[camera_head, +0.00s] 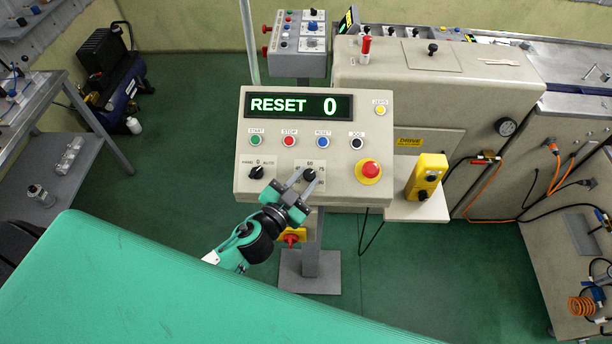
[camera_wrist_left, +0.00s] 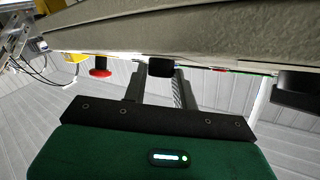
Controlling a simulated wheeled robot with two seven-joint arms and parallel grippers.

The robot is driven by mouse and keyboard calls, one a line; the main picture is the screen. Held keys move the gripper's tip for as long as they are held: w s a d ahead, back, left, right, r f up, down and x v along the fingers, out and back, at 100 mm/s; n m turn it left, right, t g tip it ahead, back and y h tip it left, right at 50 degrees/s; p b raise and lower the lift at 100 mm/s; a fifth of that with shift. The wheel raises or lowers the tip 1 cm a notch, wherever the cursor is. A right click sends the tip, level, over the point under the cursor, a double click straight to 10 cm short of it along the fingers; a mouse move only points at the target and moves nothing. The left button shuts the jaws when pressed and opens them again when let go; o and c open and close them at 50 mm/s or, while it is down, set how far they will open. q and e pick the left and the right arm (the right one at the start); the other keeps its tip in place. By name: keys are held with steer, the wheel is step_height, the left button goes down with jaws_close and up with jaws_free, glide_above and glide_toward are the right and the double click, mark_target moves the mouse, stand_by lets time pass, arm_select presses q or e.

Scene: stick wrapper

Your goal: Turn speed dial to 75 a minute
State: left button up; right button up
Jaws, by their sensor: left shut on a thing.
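The grey control panel (camera_head: 220,185) faces me; its green display (camera_head: 299,106) reads "RESET 0". The black speed dial (camera_head: 309,174) sits at its lower middle, with the numbers 45, 60 and 75 around it. My left gripper (camera_head: 304,178) reaches up from below and is shut on this dial. In the left wrist view, the dial (camera_wrist_left: 160,66) sits between the two fingers of the left gripper (camera_wrist_left: 161,78). The gripper hides part of the dial, and I cannot tell where its pointer stands. My right gripper is not in view.
The hand/auto knob (camera_head: 256,172) is left of the gripper and a red emergency button (camera_head: 370,169) is to the right. A row of small buttons (camera_head: 289,141) lies above. A yellow box (camera_head: 428,176) stands on a shelf at right.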

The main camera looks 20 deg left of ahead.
arm_select(q)
steer(key=shift+w+a+r+m+g+h+p, duration=0.15)
steer(key=shift+m+g+h+p, duration=0.15)
steer(key=shift+m+h+p, duration=0.3)
steer(key=shift+s+a+r+m+g+h+p, duration=0.1)
steer(key=shift+m+g+h+p, duration=0.2)
steer(key=shift+m+h+p, duration=0.25)
steer(key=shift+f+m, duration=0.1)
steer(key=shift+m, duration=0.15)
steer(key=o, duration=1)
steer(key=shift+f, duration=0.1)
